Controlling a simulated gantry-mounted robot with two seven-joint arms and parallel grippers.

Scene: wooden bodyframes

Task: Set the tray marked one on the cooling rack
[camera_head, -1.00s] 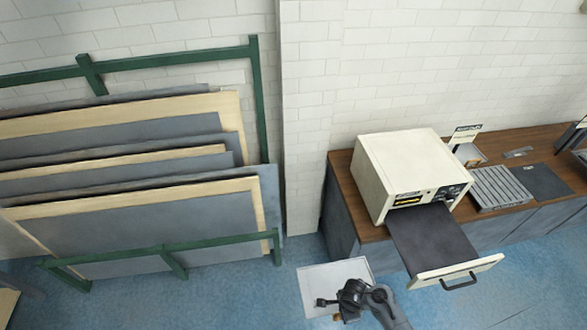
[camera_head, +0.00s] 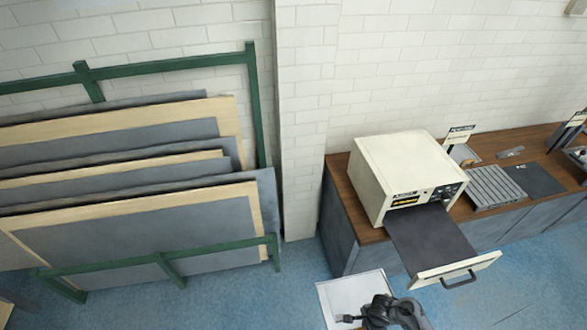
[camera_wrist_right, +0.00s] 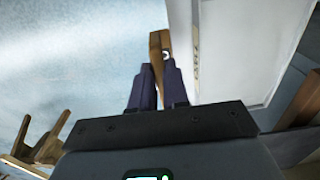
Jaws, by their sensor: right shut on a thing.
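A flat, pale tray (camera_head: 342,296) is at the bottom of the head view, in front of the counter and below the open drawer. It also shows in the right wrist view (camera_wrist_right: 240,50); its marking is not legible. My right gripper (camera_head: 385,314) is at the tray's right side. In the right wrist view my right gripper (camera_wrist_right: 157,82) is shut on a brown wooden piece, apparently the tray's handle (camera_wrist_right: 156,48). A grey slatted rack (camera_head: 494,187), seemingly the cooling rack, sits on the counter. My left gripper is out of view.
A cream oven-like box (camera_head: 385,175) stands on the wooden counter (camera_head: 343,195). Its dark drawer (camera_head: 432,240) sticks out over the floor. A dark mat (camera_head: 537,180) lies right of the slatted rack. A green frame (camera_head: 255,110) holds large panels at left.

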